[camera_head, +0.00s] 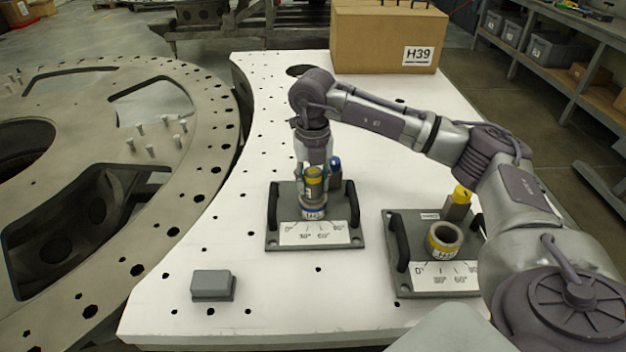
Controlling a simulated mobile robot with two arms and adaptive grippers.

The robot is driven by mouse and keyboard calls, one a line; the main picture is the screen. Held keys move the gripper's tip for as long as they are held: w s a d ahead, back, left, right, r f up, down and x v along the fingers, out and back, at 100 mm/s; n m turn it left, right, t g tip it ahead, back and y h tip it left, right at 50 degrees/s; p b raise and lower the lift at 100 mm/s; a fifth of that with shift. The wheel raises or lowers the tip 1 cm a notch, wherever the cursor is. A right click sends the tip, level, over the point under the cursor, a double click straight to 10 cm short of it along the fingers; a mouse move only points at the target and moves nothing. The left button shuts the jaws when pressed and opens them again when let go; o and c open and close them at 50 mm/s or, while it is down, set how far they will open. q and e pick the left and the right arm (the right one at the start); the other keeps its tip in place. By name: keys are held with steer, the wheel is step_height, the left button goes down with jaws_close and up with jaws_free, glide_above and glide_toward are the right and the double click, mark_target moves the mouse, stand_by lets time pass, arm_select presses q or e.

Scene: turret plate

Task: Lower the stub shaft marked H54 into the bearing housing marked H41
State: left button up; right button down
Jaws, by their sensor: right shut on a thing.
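My right gripper (314,166) points down and is shut on a grey-brown stub shaft (314,187) with a yellow band near its top. The shaft is upright, directly over a bearing housing with a blue-and-white band (313,213) on the left base plate (279,237). I cannot tell whether its lower end is inside the bore; its marking is unreadable. A second housing with a yellow band (441,252) stands open and empty on the right base plate (402,285). The small tags on both housings are too blurred to read surely. My left gripper is out of view.
Each plate has black handles, an angle scale and a post: blue-topped (335,163) on the left, yellow-topped (460,198) on the right. A grey block (211,284) lies at front left. A cardboard box marked H39 (370,40) stands at the back of the white table (250,115).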

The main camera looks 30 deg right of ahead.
steer(key=c, duration=0.6)
jaws_free()
step_height(320, 180, up, 12)
steer(key=shift+r, duration=0.1)
stand_by(0.5)
